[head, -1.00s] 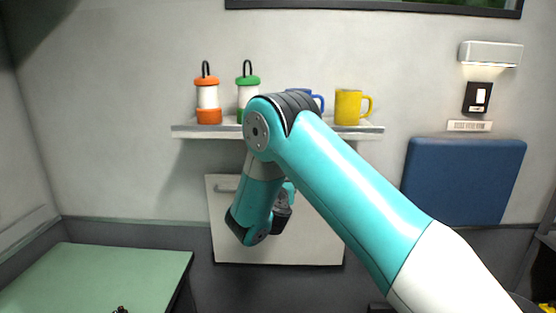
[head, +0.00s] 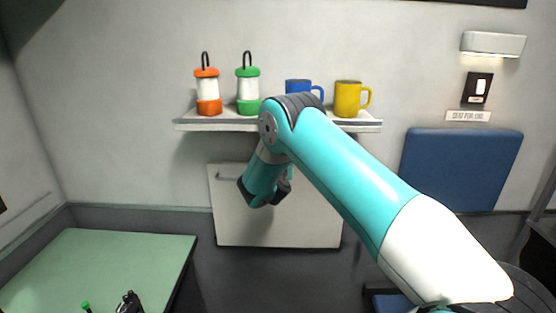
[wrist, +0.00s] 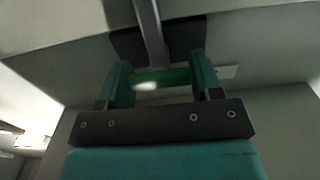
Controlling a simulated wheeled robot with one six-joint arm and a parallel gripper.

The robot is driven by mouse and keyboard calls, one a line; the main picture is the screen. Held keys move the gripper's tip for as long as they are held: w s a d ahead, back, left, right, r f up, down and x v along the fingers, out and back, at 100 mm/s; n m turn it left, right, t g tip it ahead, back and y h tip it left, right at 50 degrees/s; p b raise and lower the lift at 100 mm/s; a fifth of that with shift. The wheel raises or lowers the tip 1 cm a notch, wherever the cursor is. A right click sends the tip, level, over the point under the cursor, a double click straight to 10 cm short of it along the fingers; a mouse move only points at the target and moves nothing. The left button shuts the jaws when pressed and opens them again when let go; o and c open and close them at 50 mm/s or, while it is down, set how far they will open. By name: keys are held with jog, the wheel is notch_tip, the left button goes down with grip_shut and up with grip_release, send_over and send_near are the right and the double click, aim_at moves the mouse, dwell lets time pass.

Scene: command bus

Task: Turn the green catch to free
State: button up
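In the wrist view, a green bar (wrist: 165,77), apparently the catch, spans the gap between my two fingertips. A grey metal strip (wrist: 150,30) runs down to it in front of a dark plate (wrist: 185,38). My gripper (wrist: 162,80) has its fingers apart, one at each end of the green bar; whether they press on it cannot be told. In the head view my gripper (head: 287,185) is mostly hidden behind my arm, low in front of the pale cabinet panel (head: 300,228). The catch does not show there.
Above the panel, a shelf (head: 215,125) holds an orange lantern (head: 207,90), a green lantern (head: 248,90), a blue mug (head: 298,87) and a yellow mug (head: 348,99). A green table (head: 110,260) stands at left, a blue seat back (head: 460,170) at right.

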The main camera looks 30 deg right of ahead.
jog(key=shift+f+n+b, duration=0.15)
jog(key=shift+n+b, duration=0.15)
jog(key=shift+b, duration=0.2)
jog(key=shift+c, duration=0.3)
jog(key=n+b, duration=0.3)
jog(key=shift+f, duration=0.1)
jog(key=n+b, duration=0.3)
jog(key=n, duration=0.6)
jog(key=shift+n+b, duration=0.3)
jog(key=shift+n, duration=0.1)
jog(key=shift+a+n, duration=0.1)
jog(key=shift+n, duration=2.1)
jog(key=o, duration=0.9)
jog(key=shift+a, duration=0.1)
